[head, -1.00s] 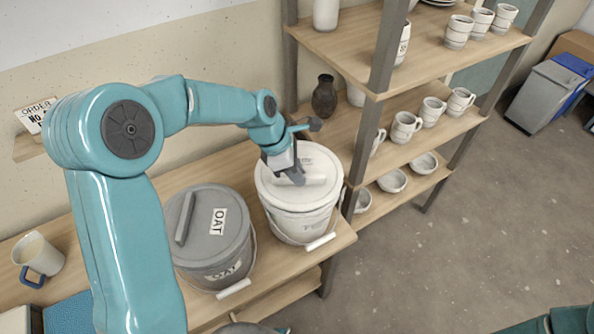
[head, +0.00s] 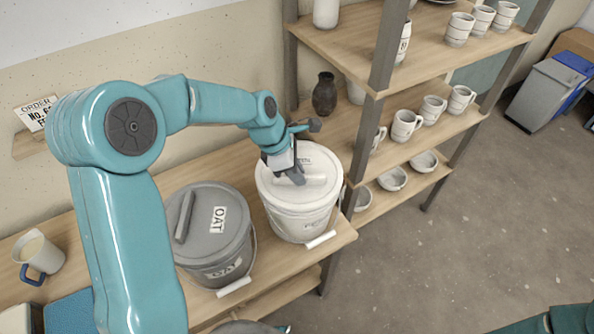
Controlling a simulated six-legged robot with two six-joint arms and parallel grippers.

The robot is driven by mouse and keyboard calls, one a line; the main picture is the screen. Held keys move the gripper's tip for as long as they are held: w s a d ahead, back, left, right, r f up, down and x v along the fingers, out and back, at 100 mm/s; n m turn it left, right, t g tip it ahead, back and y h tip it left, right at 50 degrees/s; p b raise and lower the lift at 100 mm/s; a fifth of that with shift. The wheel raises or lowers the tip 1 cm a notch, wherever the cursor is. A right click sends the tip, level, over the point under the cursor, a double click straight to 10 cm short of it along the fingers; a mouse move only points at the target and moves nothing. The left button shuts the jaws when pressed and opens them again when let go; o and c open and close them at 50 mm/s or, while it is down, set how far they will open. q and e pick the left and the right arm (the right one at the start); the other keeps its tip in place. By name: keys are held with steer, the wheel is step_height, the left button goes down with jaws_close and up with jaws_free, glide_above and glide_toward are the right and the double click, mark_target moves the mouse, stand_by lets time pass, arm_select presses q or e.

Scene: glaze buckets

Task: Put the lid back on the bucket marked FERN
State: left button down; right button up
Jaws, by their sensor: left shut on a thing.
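The white bucket (head: 297,226) stands at the right end of the wooden bench; the small label on its front is too small to read surely. Its pale lid (head: 328,164) lies level over its top, with a bar handle across it and a small unreadable label. I cannot tell whether a thin gap is left under the rim. My left gripper (head: 288,174) reaches in from the left and is shut on the lid's handle. My right gripper is not in view; only part of a teal arm shows at the bottom right.
A grey bucket (head: 208,240) marked OAT, lid on, stands close to the left. An order sign (head: 38,113) stands by the wall. Shelves (head: 420,140) with cups, bowls and a dark vase (head: 324,95) rise close behind and right.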

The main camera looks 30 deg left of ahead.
arm_select(q)
steer(key=shift+f, duration=0.15)
stand_by(0.5)
steer(key=c, duration=0.6)
jaws_free()
steer(key=shift+r+p, duration=3.35)
steer(key=shift+r, duration=0.2)
jaws_close()
